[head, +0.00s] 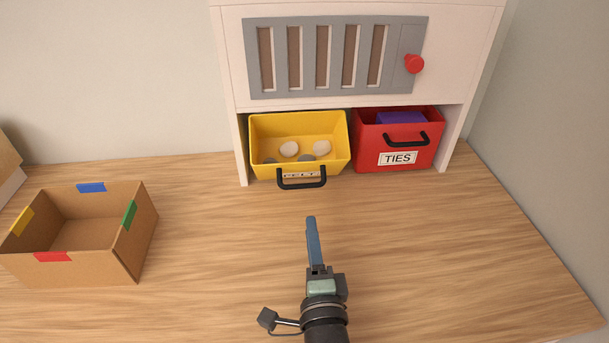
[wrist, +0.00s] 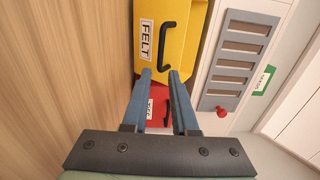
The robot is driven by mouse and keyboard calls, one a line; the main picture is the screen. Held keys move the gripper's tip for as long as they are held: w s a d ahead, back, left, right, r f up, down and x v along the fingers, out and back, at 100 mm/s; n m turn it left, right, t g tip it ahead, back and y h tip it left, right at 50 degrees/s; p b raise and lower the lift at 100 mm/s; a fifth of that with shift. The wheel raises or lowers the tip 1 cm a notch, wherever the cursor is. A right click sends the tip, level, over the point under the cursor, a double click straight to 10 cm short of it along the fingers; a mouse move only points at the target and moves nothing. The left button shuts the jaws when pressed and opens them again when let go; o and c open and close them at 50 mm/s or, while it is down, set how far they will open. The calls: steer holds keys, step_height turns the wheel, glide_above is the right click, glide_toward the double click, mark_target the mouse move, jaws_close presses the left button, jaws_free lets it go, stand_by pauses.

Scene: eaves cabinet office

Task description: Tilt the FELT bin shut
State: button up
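The yellow FELT bin (head: 337,160) sits in the left bay under the white cabinet. It is tilted forward and open, with several pale and grey round pieces inside. Its black handle (head: 302,182) is on the front and partly covers the label. In the wrist view the FELT label and the yellow front (wrist: 170,62) show beyond my fingertips. My gripper (head: 312,220) is in front of the bin and below its handle in the head view, apart from it. In the wrist view my gripper (wrist: 161,74) has its two blue fingers spread with nothing between them.
A red TIES bin (head: 367,155) with something purple inside stands right of the yellow one. The cabinet front has a grey slotted panel (head: 284,90) with a red knob (head: 414,64). A cardboard box (head: 110,264) with coloured tape stands at left. The wooden top between is clear.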

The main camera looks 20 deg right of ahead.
mark_target(305, 186)
steer(key=x, duration=1.2)
steer(key=shift+w+r, duration=0.15)
steer(key=shift+w, duration=0.05)
jaws_close()
stand_by(1.0)
